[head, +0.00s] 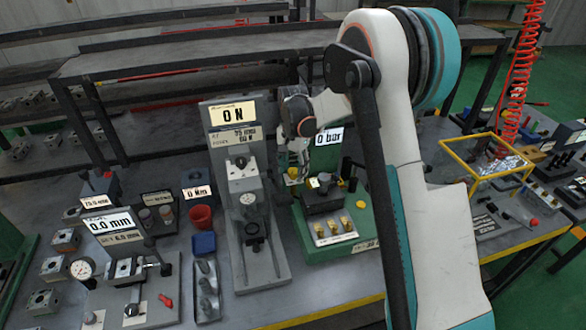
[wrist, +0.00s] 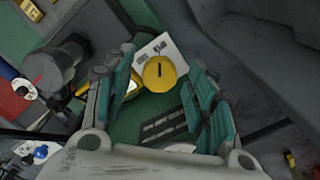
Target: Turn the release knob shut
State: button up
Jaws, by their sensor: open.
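A round yellow knob (wrist: 158,73) with a short dark mark on its face shows in the wrist view, in the gap between my fingers; I take it for the release knob. It sits against a green surface beside a white plate (wrist: 163,48). My gripper (wrist: 160,95) is open, its teal-padded fingers on either side of the knob in the picture. Nothing is held, and I cannot tell whether the fingers touch it. In the head view my gripper (head: 293,155) is over the back of the green test stand (head: 310,247), partly hidden by my arm.
The stand carries a "0 bar" display (head: 328,137), a dark block (head: 322,198) and several brass fittings (head: 334,230). A grey press (head: 243,200) reading "0 N" stands close on the left. A yellow-framed clear box (head: 487,160) lies to the right.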

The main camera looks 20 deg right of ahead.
jog(key=c, duration=1.1)
jog(key=shift+o, duration=0.2)
jog(key=shift+n, duration=0.3)
jog(key=n+b, duration=0.1)
jog(key=n, duration=1.2)
jog(key=shift+n, duration=0.3)
jog(key=o, duration=1.1)
jog(key=shift+d, duration=0.1)
jog(key=shift+c, duration=0.2)
